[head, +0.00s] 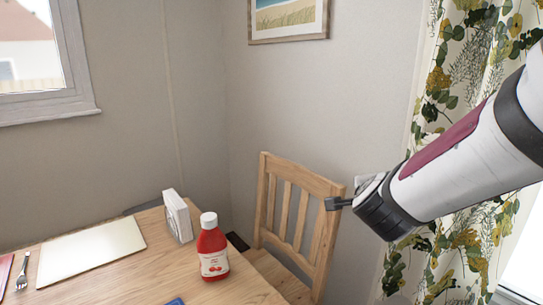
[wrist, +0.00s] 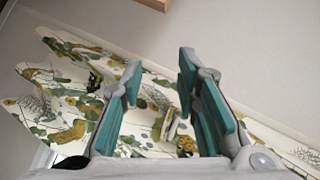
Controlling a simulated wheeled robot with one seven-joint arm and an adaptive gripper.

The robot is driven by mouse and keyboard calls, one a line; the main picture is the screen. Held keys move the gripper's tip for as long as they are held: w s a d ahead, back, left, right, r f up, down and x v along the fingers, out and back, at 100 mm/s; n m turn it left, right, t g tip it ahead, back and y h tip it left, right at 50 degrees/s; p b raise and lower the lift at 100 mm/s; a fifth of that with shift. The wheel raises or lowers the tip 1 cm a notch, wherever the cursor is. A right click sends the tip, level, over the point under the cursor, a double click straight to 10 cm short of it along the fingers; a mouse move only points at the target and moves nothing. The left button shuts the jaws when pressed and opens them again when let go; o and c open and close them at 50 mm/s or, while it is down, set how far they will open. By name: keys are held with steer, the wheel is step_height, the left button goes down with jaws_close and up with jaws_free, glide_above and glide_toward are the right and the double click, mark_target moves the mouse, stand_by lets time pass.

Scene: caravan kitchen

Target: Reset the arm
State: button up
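My arm reaches in from the right edge of the head view, white with a dark red panel and black bands. In the wrist view my gripper (wrist: 158,95) shows two grey fingers with teal pads held wide apart. Nothing is between the pads. The floral curtain (wrist: 65,105) and the plain wall lie behind them.
The wooden table (head: 125,280) holds a red ketchup bottle (head: 213,250), a white box-like object (head: 177,217), a pale board (head: 92,252) and a fork (head: 22,271). A wooden chair (head: 290,215) stands beside it. The curtain (head: 455,150) hangs at right.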

steer(key=s+a+n+g+y, duration=0.4)
steer(key=s+a+n+y, duration=0.35)
steer(key=s+n, duration=0.5)
steer(key=s+d+f+n+g+h, duration=0.1)
steer(key=s+d+n+g+h, duration=0.2)
steer(key=s, duration=0.9)
steer(key=s+d+f+n+g+h, duration=0.1)
steer(key=s+d+n+g, duration=0.25)
steer(key=s, duration=0.85)
step_height(320, 180, up, 16)
steer(key=t+p, duration=0.2)
steer(key=p, duration=1.3)
steer(key=shift+a+r+m+p, duration=0.25)
steer(key=shift+a+m+p, duration=0.1)
steer(key=shift+a+m, duration=0.1)
